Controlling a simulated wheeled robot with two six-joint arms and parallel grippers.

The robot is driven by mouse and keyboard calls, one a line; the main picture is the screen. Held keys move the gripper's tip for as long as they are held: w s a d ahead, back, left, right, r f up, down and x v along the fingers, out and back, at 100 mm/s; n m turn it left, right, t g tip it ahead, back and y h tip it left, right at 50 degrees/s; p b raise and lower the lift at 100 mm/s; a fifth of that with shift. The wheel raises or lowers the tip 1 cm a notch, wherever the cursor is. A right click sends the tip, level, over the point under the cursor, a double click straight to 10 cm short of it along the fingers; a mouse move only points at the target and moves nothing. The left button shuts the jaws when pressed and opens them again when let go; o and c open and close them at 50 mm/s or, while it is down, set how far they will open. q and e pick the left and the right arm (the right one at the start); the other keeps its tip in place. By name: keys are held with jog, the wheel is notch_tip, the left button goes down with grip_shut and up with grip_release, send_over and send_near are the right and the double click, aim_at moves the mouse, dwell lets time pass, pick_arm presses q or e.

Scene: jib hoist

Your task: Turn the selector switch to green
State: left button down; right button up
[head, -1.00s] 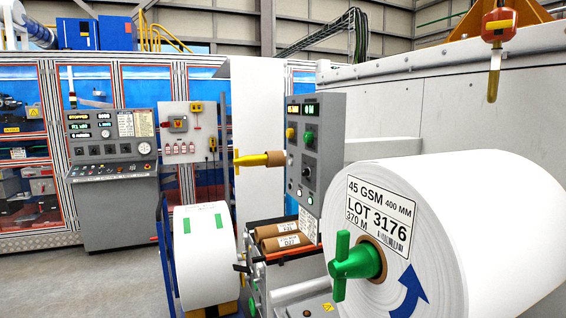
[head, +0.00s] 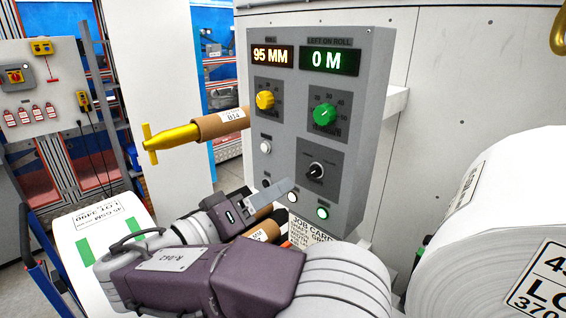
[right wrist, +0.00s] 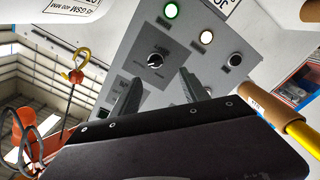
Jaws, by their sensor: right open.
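The selector switch (head: 316,170) is a small black knob with a white mark on a dark square plate, low on the grey control panel (head: 376,120). It also shows in the right wrist view (right wrist: 155,60), ahead of the fingers; which way its mark points is too small to tell. A green-ringed lamp (head: 322,212) and a white lamp (head: 292,197) sit below it. My right gripper (head: 272,195) is open and empty, left of and a little below the switch, apart from it. In the wrist view its two fingers (right wrist: 160,88) stand spread below the knob. My left gripper is out of view.
A yellow dial (head: 265,100) and a green dial (head: 325,114) sit above the switch. A yellow-handled shaft with a cardboard core (head: 215,125) sticks out left of the panel. A large white roll (head: 490,220) stands at right. A job card (head: 305,232) hangs below.

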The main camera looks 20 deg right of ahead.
aim_at(317, 174)
jog(key=p+x, duration=0.1)
jog(key=x, duration=0.2)
jog(key=p+x, duration=0.1)
jog(key=x, duration=0.1)
jog(key=s+x, duration=0.1)
jog(key=x, duration=0.2)
jog(key=shift+w+d+p, duration=0.1)
jog(key=shift+d+p, duration=0.3)
jog(key=shift+d, duration=0.1)
jog(key=shift+s+d, duration=0.2)
jog(key=shift+d, duration=0.1)
jog(key=shift+w+a, duration=0.1)
jog(key=shift+a, duration=0.05)
jog(key=shift+c, duration=0.6)
jog(key=shift+w, duration=0.1)
jog(key=c, duration=0.6)
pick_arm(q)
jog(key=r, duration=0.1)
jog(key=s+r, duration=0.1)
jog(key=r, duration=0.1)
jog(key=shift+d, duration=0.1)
pick_arm(e)
grip_shut()
